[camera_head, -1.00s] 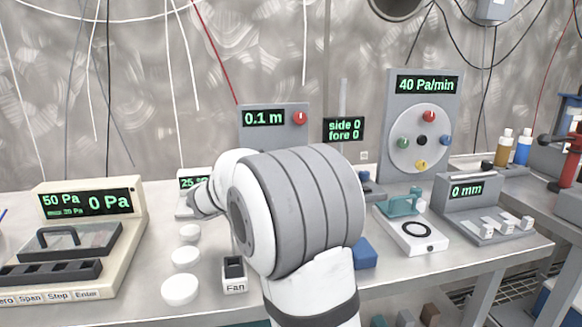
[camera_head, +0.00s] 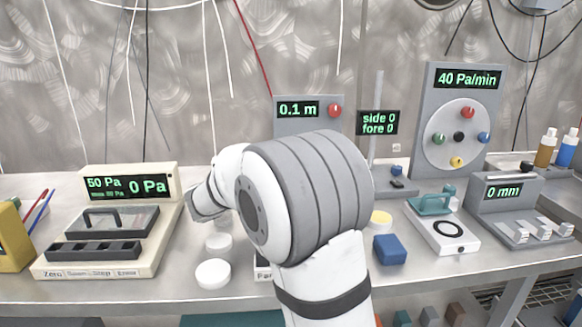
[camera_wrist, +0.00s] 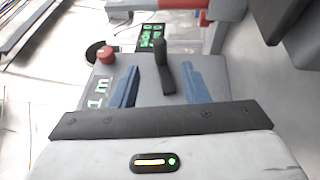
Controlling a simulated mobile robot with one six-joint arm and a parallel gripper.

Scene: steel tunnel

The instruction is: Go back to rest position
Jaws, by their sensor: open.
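My arm fills the middle of the head view, its white and grey joints in front of the bench, and my gripper is hidden behind it there. In the wrist view my gripper (camera_wrist: 160,78) is open, with two blue-grey fingers apart. A dark upright lever (camera_wrist: 163,65) shows between the fingers, and I see no contact with it. Behind the fingers is the grey box reading 0.1 m (camera_wrist: 108,90) with a red knob (camera_wrist: 106,54). The same box (camera_head: 330,125) stands behind my arm in the head view.
The bench (camera_head: 150,290) carries a pressure panel (camera_head: 105,215) at left, white round pieces (camera_head: 213,272) and a blue block (camera_head: 389,249). At right are a scale (camera_head: 445,230), a 0 mm stand (camera_head: 500,190) and a dial panel (camera_head: 460,125). The side/fore display (camera_head: 378,123) stands near the middle.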

